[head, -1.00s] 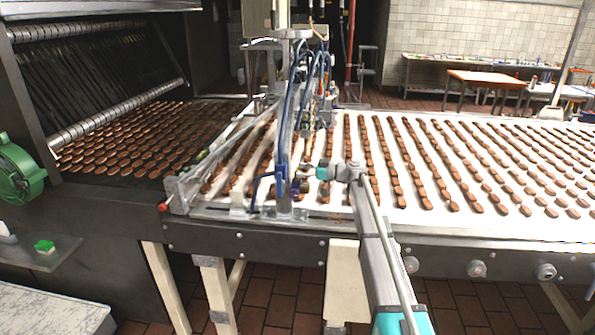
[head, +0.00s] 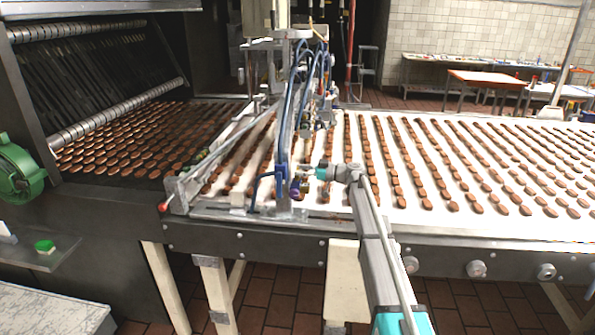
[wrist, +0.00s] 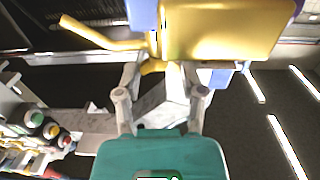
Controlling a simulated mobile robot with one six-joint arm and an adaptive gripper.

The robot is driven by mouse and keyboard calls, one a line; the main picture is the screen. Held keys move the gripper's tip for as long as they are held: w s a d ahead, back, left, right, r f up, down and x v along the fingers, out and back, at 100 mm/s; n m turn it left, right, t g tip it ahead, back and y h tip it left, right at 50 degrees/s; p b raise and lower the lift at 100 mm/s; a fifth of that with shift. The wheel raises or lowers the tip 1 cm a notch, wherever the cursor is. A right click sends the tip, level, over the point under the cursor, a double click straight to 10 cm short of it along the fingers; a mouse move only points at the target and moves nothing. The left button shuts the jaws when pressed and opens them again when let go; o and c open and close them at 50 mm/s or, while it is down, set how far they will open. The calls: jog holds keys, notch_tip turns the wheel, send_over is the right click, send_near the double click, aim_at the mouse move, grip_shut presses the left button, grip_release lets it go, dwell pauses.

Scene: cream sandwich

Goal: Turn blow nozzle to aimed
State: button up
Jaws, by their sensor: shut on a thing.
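The blow nozzle (wrist: 225,30) fills the top of the wrist view as a gold, brass-like block with a thin bent gold tube (wrist: 95,36) reaching out to the left. My gripper (wrist: 170,72) is shut on it, with one finger on either side and blue pads near the gold body. The exact contact points are partly hidden. In the head view my gripper (head: 301,184) is at the front side of the upright post on the conveyor's near edge. The nozzle is small and mostly hidden there, so I cannot tell its exact direction.
The upright metal post (head: 285,130) carries blue hoses close beside my gripper. Rows of brown biscuits lie on the white conveyor belt (head: 408,215) to the right. A red-tipped rail end (head: 164,207) is at the left. Several coloured knobs (wrist: 50,131) show at lower left in the wrist view.

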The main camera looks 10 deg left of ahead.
jog(key=shift+s+m+t+h, duration=0.15)
jog(key=shift+m+t+h, duration=0.1)
jog(key=shift+m+t, duration=0.8)
jog(key=shift+s+m+t+h, duration=0.2)
jog(key=shift+m+t, duration=0.35)
jog(key=shift+t, duration=0.9)
jog(key=shift+w+a+m+t+h, duration=0.1)
jog(key=shift+m+t+h, duration=0.25)
jog(key=shift+m+t, duration=0.3)
jog(key=shift+w, duration=0.1)
jog(key=o, duration=1.1)
jog(key=shift+o, duration=0.2)
jog(key=v, duration=1.2)
